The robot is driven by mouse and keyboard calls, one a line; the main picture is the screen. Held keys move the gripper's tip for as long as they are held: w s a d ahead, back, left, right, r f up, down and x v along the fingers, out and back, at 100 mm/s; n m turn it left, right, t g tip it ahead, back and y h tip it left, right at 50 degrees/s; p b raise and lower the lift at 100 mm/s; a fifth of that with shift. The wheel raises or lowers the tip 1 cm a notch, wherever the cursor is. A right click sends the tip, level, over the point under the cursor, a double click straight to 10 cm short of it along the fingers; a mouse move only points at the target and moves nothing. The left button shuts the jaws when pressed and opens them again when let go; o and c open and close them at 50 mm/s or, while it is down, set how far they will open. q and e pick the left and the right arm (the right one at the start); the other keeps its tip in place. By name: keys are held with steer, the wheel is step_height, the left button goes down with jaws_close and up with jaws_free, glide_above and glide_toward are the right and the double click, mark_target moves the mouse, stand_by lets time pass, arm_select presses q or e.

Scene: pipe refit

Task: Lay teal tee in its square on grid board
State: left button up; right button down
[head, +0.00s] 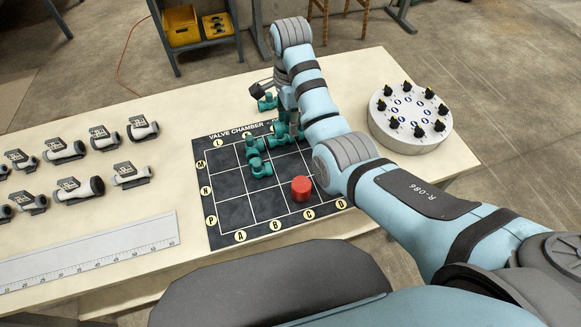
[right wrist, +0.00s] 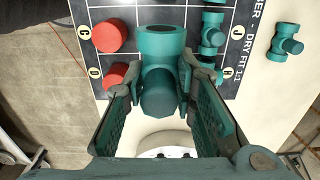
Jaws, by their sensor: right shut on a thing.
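A teal tee (right wrist: 158,85) is between the fingers of my right gripper (right wrist: 158,95), which is shut on it, in the right wrist view. It is above the dark grid board (right wrist: 150,15) or on it; I cannot tell which. In the head view my right gripper (head: 289,128) is over the far right part of the grid board (head: 233,214), partly hidden by my arm. Teal fittings (head: 258,166) stand in the board's far squares. My left gripper is not in view.
A red cylinder (head: 302,189) stands near the board's front; two red ones show in the right wrist view (right wrist: 109,37). Another teal fitting (head: 267,102) lies beyond the board. A round knob stand (head: 408,140) is right, white pipe parts (head: 65,152) and a ruler (head: 90,250) left.

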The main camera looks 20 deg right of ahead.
steer(key=b, duration=0.3)
glide_above(290, 167)
step_height(290, 167, down, 6)
step_height(290, 167, down, 10)
steer(key=shift+s+f+b, duration=0.1)
steer(key=shift+f+b, duration=0.15)
steer(key=shift+b, duration=0.25)
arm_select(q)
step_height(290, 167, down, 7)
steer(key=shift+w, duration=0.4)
arm_select(e)
steer(key=shift+f, duration=0.15)
steer(key=shift+f, duration=0.1)
steer(key=c, duration=1.3)
jaws_free()
arm_select(q)
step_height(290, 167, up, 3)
steer(key=p, duration=0.3)
arm_select(e)
step_height(290, 167, up, 12)
steer(key=shift+r, duration=0.15)
